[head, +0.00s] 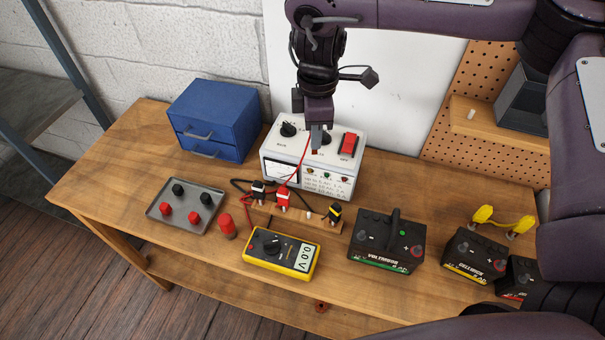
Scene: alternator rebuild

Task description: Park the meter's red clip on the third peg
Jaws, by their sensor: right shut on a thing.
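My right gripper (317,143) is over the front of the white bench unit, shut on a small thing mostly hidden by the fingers. A thin red lead runs up to it, so it looks like the meter's red clip. The yellow meter (281,252) lies below, reading 0.0 V. Behind it is the wooden peg rail (293,218). From the left, the rail carries a black clip (258,190), a red clip (282,199), a bare pale peg (309,214) and a black-and-yellow clip (335,213). My left gripper is not in view.
The white bench unit (350,178) stands behind the rail. A blue drawer box (213,113), a grey tray (170,226) with red and black caps, and a red cylinder (227,226) are left. Batteries (386,243) stand right, one near yellow clips (483,214). The front table edge is clear.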

